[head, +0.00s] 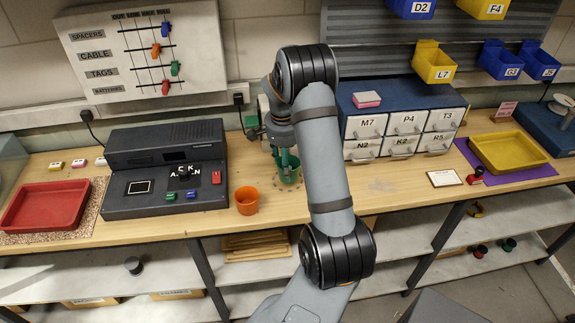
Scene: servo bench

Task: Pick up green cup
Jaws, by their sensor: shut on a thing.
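The green cup (289,176) is upright near the middle of the wooden bench, just left of my upper arm link. My gripper (287,163) points down at the cup, with its fingers at the cup's rim, and is shut on it. My arm hides part of the area to the right. I cannot tell whether the cup's base touches the bench. An orange cup (246,201) stands apart on the bench, to the left and nearer the front edge.
A dark console (165,160) stands left of the cups, beside a red tray (46,207). A drawer cabinet (398,98) stands right of my arm. A yellow tray (509,152) lies farther right.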

